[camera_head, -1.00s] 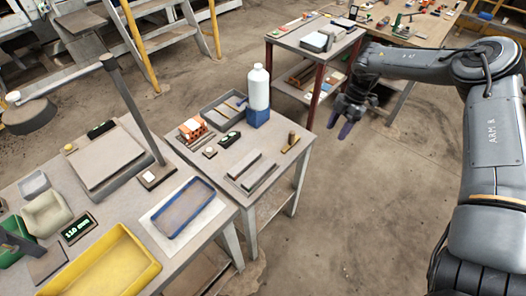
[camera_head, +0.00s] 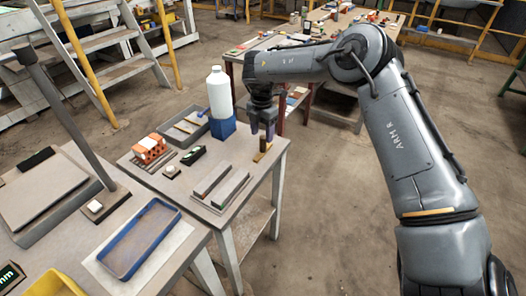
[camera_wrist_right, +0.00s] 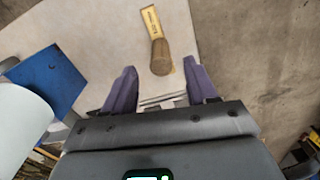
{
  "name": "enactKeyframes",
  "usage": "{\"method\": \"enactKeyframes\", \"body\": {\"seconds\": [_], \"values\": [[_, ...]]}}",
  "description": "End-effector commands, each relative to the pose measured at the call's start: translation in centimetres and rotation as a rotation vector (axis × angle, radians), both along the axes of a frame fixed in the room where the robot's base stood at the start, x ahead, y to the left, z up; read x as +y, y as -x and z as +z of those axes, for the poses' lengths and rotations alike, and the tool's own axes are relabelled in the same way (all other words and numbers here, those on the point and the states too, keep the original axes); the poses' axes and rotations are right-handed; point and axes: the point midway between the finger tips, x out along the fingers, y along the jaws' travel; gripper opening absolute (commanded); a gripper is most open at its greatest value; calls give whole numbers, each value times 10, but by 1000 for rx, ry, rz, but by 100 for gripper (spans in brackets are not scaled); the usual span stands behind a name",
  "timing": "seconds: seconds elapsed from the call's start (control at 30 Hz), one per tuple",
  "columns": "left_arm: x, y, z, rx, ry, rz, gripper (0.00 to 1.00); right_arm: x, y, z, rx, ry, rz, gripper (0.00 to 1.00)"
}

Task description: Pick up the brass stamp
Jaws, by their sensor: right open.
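The brass stamp (camera_head: 261,153) lies on the near table, close to its right edge. In the right wrist view it shows as a flat brass bar (camera_wrist_right: 151,22) with a round brown wooden handle (camera_wrist_right: 160,58). My right gripper (camera_head: 264,130) is above the stamp, with its purple fingers pointing down. In the right wrist view the fingers (camera_wrist_right: 160,82) are spread apart, and the handle shows beyond and between them. Nothing is held. In the head view the fingers partly hide the stamp. My left gripper is not in view.
A white bottle (camera_head: 219,91) on a blue block (camera_head: 222,128) stands close left of my right gripper. Two long bars (camera_head: 222,188), a hollow orange brick (camera_head: 149,148) and a grey tray (camera_head: 171,132) share the table. A blue tray (camera_head: 112,258) lies nearer.

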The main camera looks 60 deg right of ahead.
Motion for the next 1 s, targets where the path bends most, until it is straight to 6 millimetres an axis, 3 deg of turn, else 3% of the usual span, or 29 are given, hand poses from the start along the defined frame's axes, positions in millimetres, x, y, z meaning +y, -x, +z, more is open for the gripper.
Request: {"method": "enactKeyframes", "body": {"seconds": [0.27, 0.6, 0.87, 1.0], "values": [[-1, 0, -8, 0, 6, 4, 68, 0, 0, -18, -1, -1, 1, 57], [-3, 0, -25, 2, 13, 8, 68, -2, 3, -59, 0, 0, 0, 57], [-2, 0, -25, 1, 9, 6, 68, -2, 3, -61, -2, -1, 1, 57], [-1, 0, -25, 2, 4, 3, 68, -2, 3, -61, -1, -1, 1, 40]]}}
